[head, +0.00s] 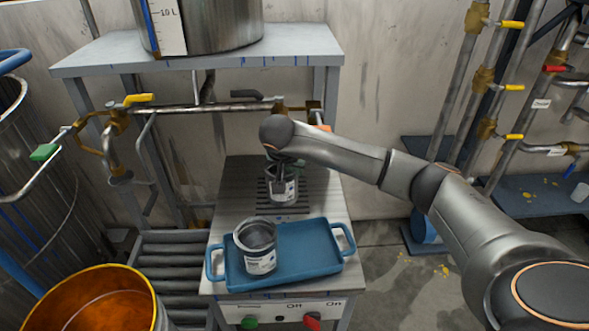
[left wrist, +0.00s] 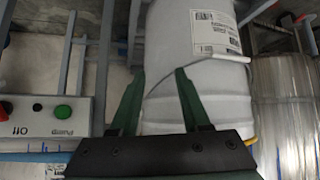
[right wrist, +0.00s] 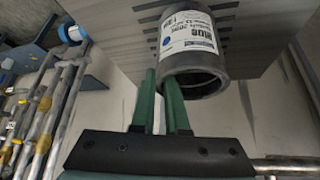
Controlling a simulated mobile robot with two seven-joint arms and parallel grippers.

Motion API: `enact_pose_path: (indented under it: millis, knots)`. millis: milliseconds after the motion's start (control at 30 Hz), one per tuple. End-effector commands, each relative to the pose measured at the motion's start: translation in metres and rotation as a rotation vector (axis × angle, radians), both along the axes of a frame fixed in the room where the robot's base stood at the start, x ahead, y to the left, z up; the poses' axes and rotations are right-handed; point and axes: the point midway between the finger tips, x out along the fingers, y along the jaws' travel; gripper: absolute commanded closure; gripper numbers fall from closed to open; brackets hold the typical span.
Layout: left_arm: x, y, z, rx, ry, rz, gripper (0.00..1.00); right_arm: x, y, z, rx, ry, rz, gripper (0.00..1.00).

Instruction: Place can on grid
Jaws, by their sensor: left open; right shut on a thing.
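My right gripper (head: 284,163) is shut on a metal can (head: 284,188) by its upper rim. The can is upright over the dark slatted grid (head: 302,208) on the grey stand; whether its base touches the slats I cannot tell. In the right wrist view the fingers (right wrist: 160,76) meet the rim of this labelled can (right wrist: 188,35). A second open can (head: 258,240) stands in the blue tray (head: 318,262) in front. My left gripper (left wrist: 158,75) shows only in its wrist view, open, with a big white labelled bucket (left wrist: 195,60) beyond its fingers.
A steel vessel (head: 220,25) stands on the shelf (head: 295,45) above the grid. A valve pipe (head: 200,107) runs behind it. An orange-filled drum (head: 108,310) is at lower left; a switch panel (head: 285,310) is at the stand's front.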

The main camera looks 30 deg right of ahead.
Motion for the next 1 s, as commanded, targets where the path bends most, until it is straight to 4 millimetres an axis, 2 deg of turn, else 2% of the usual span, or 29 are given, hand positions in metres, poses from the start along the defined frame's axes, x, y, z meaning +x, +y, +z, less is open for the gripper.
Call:
enact_pose_path:
  millis: [67,100,333,667,767,1000]
  knots:
    - [0.0,0.0,-0.001,-0.001,-0.002,-0.001,0.53,0.0,0.0,-0.002,0.0,0.0,0.0,1.0]
    - [0.001,-0.001,0.0,-0.001,-0.003,-0.001,0.53,0.0,0.0,-0.002,0.0,0.0,0.0,0.83]
    - [0.003,-0.003,0.003,-0.005,-0.008,-0.003,0.53,0.0,0.0,-0.001,0.0,0.0,0.0,0.58]
    - [0.003,-0.003,0.005,-0.006,-0.01,-0.004,0.53,0.0,0.001,0.003,0.001,-0.001,0.001,0.58]
    - [0.003,-0.003,0.005,-0.006,-0.01,-0.003,0.53,-0.004,0.006,0.013,0.0,-0.003,0.002,0.58]
    - [0.002,-0.002,0.003,-0.003,-0.005,-0.002,0.53,-0.021,0.027,0.057,-0.001,-0.005,0.004,0.58]
